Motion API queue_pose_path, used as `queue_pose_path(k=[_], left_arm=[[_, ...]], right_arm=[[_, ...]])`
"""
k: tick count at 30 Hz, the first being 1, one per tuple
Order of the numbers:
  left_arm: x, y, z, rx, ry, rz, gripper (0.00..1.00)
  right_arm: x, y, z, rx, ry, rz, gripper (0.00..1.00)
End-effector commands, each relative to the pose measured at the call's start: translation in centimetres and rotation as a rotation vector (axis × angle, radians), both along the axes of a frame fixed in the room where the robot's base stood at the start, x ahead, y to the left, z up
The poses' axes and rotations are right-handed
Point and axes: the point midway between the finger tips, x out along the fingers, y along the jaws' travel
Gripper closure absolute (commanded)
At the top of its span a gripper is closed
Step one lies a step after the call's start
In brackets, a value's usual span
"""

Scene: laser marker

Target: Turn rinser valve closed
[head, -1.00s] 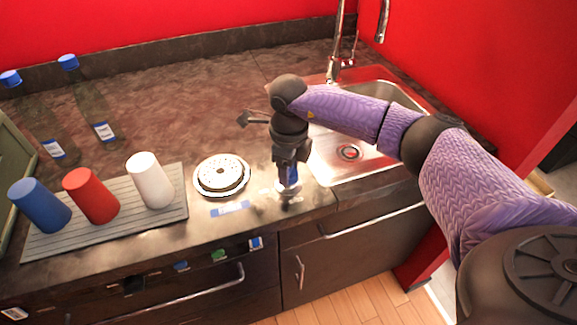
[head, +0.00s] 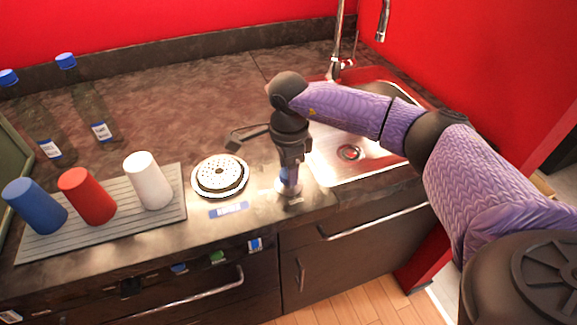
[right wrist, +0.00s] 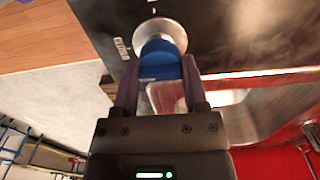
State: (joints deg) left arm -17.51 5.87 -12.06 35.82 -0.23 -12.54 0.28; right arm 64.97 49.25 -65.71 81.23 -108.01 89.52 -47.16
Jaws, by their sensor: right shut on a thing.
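The rinser (head: 220,176), a round white perforated disc on a dark ring, sits on the counter left of my right gripper. The valve's blue handle (right wrist: 160,62) shows between the fingers in the right wrist view, above a round metal base (right wrist: 160,33). In the head view the blue handle (head: 284,176) is mostly hidden by the gripper. My right gripper (head: 289,182) points down near the counter's front edge and is shut on the handle; it also shows in the right wrist view (right wrist: 158,80). My left gripper is not in view.
A sink (head: 350,153) with a tap (head: 337,68) lies to the right. A grey ribbed mat (head: 110,228) on the left bears a blue cup (head: 36,205), a red cup (head: 87,196) and a white cup (head: 147,181). Two clear bottles (head: 95,105) stand behind.

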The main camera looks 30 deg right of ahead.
Motion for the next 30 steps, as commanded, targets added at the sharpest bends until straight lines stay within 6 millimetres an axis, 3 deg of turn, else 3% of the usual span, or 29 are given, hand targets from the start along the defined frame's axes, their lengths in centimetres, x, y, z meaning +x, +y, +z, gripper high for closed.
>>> queue_pose_path(k=[18,19,24,30], left_arm=[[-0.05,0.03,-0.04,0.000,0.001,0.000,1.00],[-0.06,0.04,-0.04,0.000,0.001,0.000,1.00],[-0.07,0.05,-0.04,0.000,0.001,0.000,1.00],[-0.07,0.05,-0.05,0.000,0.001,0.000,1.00]], right_arm=[[0.08,-0.01,0.13,0.001,-0.004,0.036,1.00],[0.08,-0.01,0.13,0.000,-0.004,0.036,0.40],[0.05,-0.01,0.08,0.000,-0.002,0.035,0.09],[0.02,-0.01,0.04,0.001,-0.001,0.035,0.09]])
